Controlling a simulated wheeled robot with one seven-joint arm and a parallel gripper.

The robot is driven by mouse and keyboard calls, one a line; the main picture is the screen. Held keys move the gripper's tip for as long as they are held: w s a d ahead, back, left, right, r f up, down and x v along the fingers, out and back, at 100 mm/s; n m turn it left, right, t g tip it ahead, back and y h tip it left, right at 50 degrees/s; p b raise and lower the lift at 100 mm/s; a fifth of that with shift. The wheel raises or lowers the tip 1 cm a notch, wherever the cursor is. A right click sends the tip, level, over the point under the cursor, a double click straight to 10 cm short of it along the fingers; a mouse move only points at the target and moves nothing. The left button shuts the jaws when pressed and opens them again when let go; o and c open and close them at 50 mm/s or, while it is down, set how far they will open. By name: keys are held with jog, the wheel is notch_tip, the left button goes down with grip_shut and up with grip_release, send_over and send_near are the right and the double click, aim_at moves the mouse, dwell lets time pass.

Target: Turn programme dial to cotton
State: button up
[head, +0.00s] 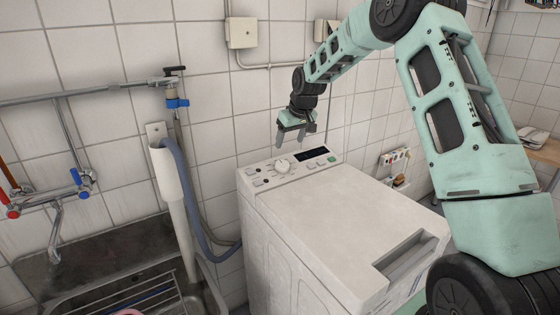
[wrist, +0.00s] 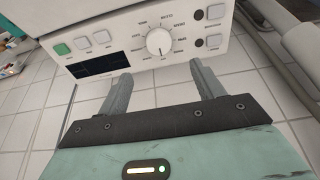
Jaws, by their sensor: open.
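The programme dial (head: 282,167) is a round white knob on the control panel at the back of the white washing machine (head: 330,215). In the wrist view the dial (wrist: 159,42) shows a dark pointer line and is ringed by small printed labels, too small to read surely. My gripper (head: 296,139) is above the panel, slightly right of the dial in the head view. In the wrist view my gripper (wrist: 160,80) has its two fingers apart and empty, with the dial beyond the gap between the fingertips. The fingers are not touching the dial.
The panel also has a dark display (head: 311,155), a green button (head: 332,159) and several small buttons. A grey-blue hose (head: 185,190) and a metal sink (head: 130,285) are on the left. A tiled wall stands behind the machine. The machine's top is clear.

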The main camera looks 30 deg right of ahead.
aim_at(283, 164)
jog(key=p+x, duration=0.1)
jog(key=x, duration=1)
jog(key=shift+w+d+f+p, duration=0.1)
jog(key=shift+p, duration=0.25)
jog(key=c, duration=1)
